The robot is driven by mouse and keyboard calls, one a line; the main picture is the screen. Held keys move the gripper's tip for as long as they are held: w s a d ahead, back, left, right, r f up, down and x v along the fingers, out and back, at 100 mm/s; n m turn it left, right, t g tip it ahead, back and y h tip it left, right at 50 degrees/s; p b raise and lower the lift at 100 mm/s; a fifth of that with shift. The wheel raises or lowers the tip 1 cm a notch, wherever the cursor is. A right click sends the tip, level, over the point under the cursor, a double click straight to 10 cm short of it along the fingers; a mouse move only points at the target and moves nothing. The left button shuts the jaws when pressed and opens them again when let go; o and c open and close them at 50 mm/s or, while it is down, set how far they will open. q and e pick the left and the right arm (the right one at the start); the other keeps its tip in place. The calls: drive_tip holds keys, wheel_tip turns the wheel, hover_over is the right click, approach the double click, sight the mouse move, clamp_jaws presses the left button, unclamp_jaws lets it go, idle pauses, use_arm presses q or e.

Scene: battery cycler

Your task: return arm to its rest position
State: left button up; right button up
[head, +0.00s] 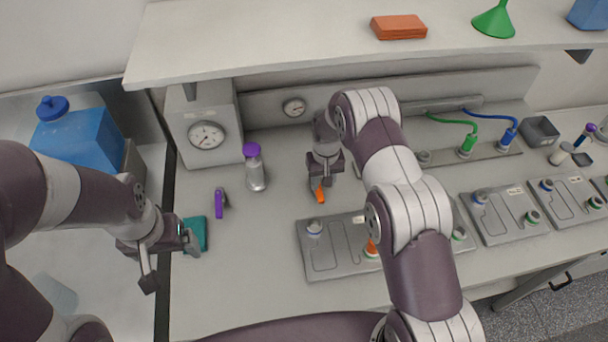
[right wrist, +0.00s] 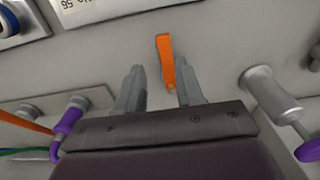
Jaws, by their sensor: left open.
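My left gripper (head: 170,262) is at the left of the head view, open and empty. It is beside a teal block (head: 197,232) near the left edge of the bench. My right arm reaches over the middle of the bench. My right gripper (head: 322,181) points down near a small orange clip (head: 320,195). In the right wrist view its two fingers (right wrist: 158,93) stand apart, and the orange clip (right wrist: 164,58) lies mostly beyond the fingertips. Neither finger is seen closed on it.
A grey cell tray (head: 322,262) lies in front, partly hidden by my right arm. A shelf (head: 270,45) overhangs the back. A gauge box (head: 204,122) stands back left.

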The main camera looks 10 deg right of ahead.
idle(0.5)
drive_tip(key=s+r+b, duration=0.5)
drive_tip(key=s, duration=0.7)
drive_tip(key=s+d+r+t+b, duration=0.1)
drive_tip(key=s+r+b, duration=0.4)
drive_tip(key=s, duration=0.8)
drive_tip(key=shift+d+r+b, duration=0.3)
drive_tip(key=shift+r, duration=0.05)
drive_tip(key=shift+s, duration=0.15)
